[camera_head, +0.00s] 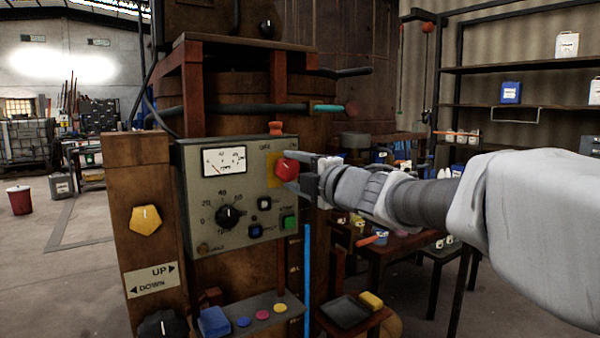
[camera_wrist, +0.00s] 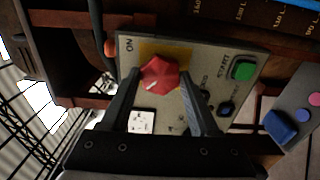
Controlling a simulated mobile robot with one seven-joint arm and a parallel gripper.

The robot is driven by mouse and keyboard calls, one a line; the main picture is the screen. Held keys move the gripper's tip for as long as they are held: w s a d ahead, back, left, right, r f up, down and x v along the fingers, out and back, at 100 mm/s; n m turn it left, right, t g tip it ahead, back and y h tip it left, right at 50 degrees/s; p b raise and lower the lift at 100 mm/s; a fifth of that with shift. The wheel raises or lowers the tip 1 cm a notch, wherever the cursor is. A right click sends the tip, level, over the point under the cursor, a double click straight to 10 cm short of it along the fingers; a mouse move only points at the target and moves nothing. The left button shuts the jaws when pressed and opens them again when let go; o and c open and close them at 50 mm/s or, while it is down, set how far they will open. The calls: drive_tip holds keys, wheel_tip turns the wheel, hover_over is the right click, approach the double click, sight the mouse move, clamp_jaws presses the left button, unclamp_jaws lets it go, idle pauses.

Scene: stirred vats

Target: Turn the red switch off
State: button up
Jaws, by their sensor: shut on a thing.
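The red switch (camera_head: 287,169) is a red knob on a yellow plate at the upper right of a grey-green control panel (camera_head: 190,190). In the wrist view the red switch (camera_wrist: 159,74) has a pale pointer line, and the letters "ON" show near the yellow plate's edge. My gripper (camera_head: 291,168) reaches in from the right. Its two fingers (camera_wrist: 157,84) stand on either side of the knob and are shut on it. The fingers partly hide the knob's sides and the plate behind it.
The panel also carries a dial meter (camera_head: 224,161), a black knob (camera_head: 229,215) and a green button (camera_head: 289,222). A small red-orange knob (camera_head: 276,128) tops the panel. A yellow knob (camera_head: 145,220) is on the wooden post at left. A blue upright rod (camera_head: 307,280) stands below.

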drive_tip(key=o, duration=1.4)
drive_tip(key=p+v, duration=0.3)
drive_tip(key=v, duration=1.4)
drive_tip(key=shift+s+d+p, duration=0.15)
drive_tip(key=shift+p, duration=0.25)
